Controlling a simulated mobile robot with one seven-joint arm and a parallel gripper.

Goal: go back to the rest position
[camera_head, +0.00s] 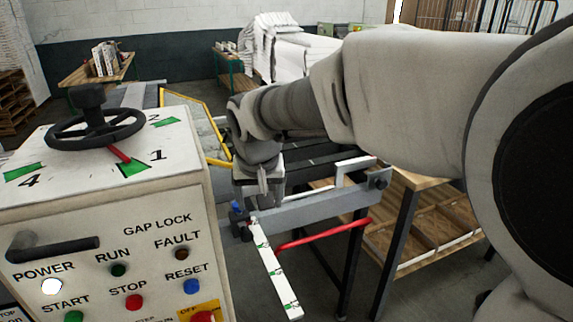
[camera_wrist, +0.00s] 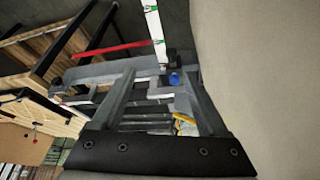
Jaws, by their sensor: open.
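My gripper (camera_head: 262,196) points downward in the middle of the head view, just above the grey rail of the machine frame. In the wrist view, the two fingers of my gripper (camera_wrist: 160,76) are spread apart, with nothing held between them. Beyond them show a blue knob (camera_wrist: 175,79) and a white strip with green marks (camera_wrist: 154,22). In the head view the same strip (camera_head: 275,268) slants down toward the front, below my gripper. Whether a fingertip touches the rail or knob I cannot tell.
A control box (camera_head: 112,235) with a black handwheel (camera_head: 97,130) stands close on the left. A red bar (camera_head: 322,233) sticks out from the frame. A wooden workbench (camera_head: 435,225) stands at the right. A yellow frame (camera_head: 196,108) lies behind.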

